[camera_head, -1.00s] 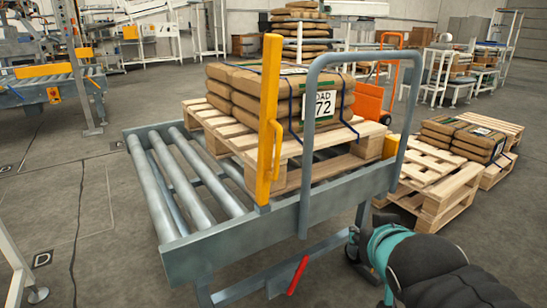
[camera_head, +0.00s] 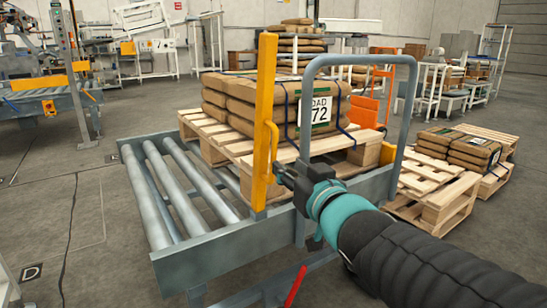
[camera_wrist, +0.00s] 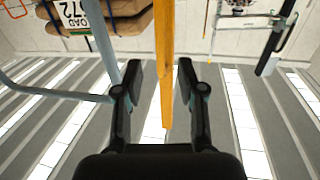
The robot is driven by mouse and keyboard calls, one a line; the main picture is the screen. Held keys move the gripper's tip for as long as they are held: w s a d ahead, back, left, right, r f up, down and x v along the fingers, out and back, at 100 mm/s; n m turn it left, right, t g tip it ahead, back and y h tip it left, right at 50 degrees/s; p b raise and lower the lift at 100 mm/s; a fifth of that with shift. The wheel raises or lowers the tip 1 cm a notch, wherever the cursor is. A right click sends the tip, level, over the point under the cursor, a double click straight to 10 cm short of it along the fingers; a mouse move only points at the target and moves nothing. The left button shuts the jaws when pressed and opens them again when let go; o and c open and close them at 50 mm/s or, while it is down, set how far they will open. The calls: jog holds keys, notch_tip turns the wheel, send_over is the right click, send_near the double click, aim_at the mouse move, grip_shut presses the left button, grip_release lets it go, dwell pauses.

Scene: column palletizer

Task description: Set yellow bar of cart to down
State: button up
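The yellow bar (camera_head: 263,115) stands upright at the near edge of the roller cart (camera_head: 200,262), with a small yellow handle on its right side. My gripper (camera_head: 279,172) is at the lower part of that handle, coming from the right. In the wrist view the yellow bar (camera_wrist: 167,65) runs down between the two open fingers (camera_wrist: 158,75), with a gap on each side. The fingers do not appear to press on it. My gripper hides part of the cart's near rail in the head view.
A wooden pallet (camera_head: 218,135) with strapped brown sacks (camera_head: 240,95) rests on the cart's rollers. The cart's grey hoop handle (camera_head: 308,100) rises just right of the bar, close to my arm. A red lever (camera_head: 295,287) hangs below. More loaded pallets (camera_head: 445,200) stand right.

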aim_at(275, 154)
jog(key=b+x, duration=0.1)
jog(key=x, duration=0.8)
jog(key=shift+w, duration=0.1)
grip_shut()
